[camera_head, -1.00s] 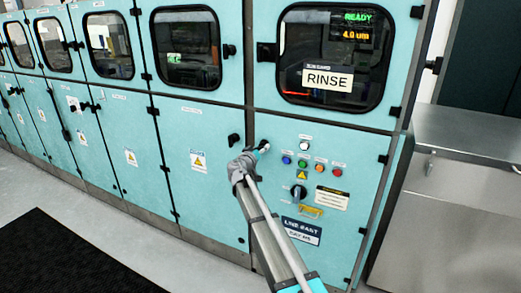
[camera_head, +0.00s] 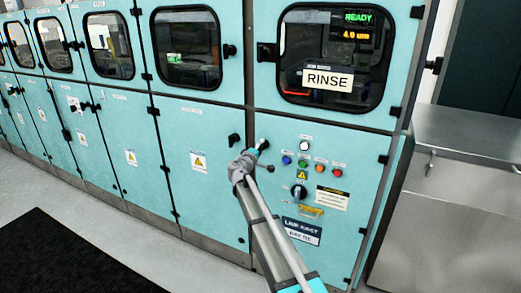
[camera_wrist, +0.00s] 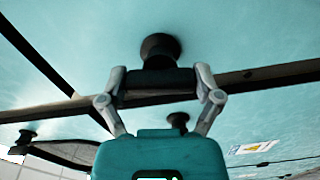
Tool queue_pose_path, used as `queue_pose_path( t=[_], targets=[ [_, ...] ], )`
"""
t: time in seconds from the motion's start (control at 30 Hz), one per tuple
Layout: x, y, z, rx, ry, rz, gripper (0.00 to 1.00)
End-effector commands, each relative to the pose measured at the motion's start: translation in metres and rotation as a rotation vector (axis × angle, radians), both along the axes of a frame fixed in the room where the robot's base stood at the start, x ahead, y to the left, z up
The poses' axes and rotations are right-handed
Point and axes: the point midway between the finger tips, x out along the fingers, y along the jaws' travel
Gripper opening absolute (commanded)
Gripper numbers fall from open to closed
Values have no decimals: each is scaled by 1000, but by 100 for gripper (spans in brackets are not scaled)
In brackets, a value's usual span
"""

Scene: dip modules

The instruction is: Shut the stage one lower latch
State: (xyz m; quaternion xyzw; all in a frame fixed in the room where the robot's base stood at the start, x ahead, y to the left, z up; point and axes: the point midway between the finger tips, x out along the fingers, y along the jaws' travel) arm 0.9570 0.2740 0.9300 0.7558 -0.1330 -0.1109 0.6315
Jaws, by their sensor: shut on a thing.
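A black latch (camera_wrist: 160,48) with a round base and a crosswise dark bar is on the teal panel in the wrist view. My gripper (camera_wrist: 160,80) has its two grey fingers on either side of the bar and is shut on it. In the head view my gripper (camera_head: 260,147) is at the upper left of the lower panel (camera_head: 340,235) under the RINSE window. The latch there is mostly hidden by the gripper, so its angle is hard to read.
Another black latch (camera_head: 234,139) sits left of my gripper on the neighbouring door. Coloured buttons (camera_head: 303,163) and a rotary switch (camera_head: 298,192) are to the right. A steel cabinet (camera_head: 435,220) stands at the far right. Grey floor and a black mat (camera_head: 70,262) lie at lower left.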

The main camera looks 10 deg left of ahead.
Motion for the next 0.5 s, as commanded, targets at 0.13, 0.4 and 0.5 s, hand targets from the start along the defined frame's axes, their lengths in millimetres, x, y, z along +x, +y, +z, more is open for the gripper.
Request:
queue_pose_path(
  t=[0.13,0.4,0.5],
  targets=[
    [0,-1,0,-86,32,-2,35],
    [0,-1,0,-171,62,-2,35],
    [0,-1,0,-182,67,-2,35]
  ],
)
